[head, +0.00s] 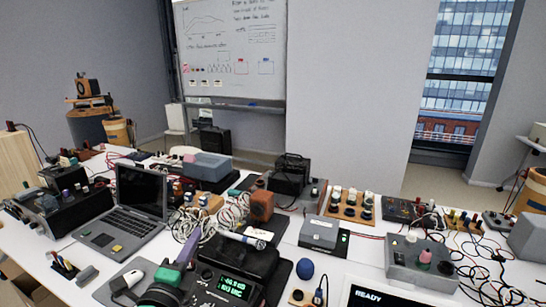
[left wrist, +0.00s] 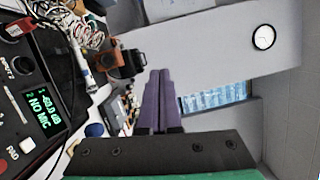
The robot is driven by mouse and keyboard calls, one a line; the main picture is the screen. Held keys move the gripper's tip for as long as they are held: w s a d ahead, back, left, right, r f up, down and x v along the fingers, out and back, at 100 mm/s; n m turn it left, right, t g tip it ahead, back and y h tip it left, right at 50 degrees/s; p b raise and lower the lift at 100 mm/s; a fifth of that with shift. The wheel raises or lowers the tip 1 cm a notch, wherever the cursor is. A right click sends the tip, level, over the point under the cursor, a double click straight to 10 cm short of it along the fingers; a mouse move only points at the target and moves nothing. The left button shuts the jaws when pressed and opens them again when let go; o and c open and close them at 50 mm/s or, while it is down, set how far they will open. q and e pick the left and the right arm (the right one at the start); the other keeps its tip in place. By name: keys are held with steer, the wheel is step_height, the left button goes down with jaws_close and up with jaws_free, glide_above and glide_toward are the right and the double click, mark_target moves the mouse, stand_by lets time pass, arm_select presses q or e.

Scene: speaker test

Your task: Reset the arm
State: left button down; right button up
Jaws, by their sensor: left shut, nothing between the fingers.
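My left gripper (head: 191,246) is low in the head view, over the near side of the cluttered table. Its purple fingers also show in the left wrist view (left wrist: 159,78), pressed together with nothing between them. Its green and black body shows behind the fingers. The fingers appear apart from the meter and cables near them. My right gripper is in neither view.
A meter with a green display (head: 232,287) stands just right of my gripper; it also shows in the left wrist view (left wrist: 40,108). A laptop (head: 125,212), loose white cables (head: 196,222), a blue ball (head: 305,268) and a READY screen (head: 385,298) crowd the table.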

arm_select(q)
steer(key=s+a+f+n+g+y, duration=0.2)
steer(key=s+a+f+n+g, duration=0.2)
steer(key=f+n, duration=0.35)
steer(key=s+a+f+n+g+y, duration=0.2)
steer(key=s+a+f+n+g, duration=0.3)
steer(key=f, duration=0.4)
steer(key=s+d+f+n+g+h, duration=0.25)
steer(key=s+f+n+g, duration=0.4)
steer(key=s+f, duration=0.65)
steer(key=f, duration=1.8)
steer(key=s+a+f+g, duration=0.2)
steer(key=s+f, duration=1.3)
steer(key=s, duration=0.2)
steer(key=shift+s+f, duration=0.25)
steer(key=shift+s, duration=0.15)
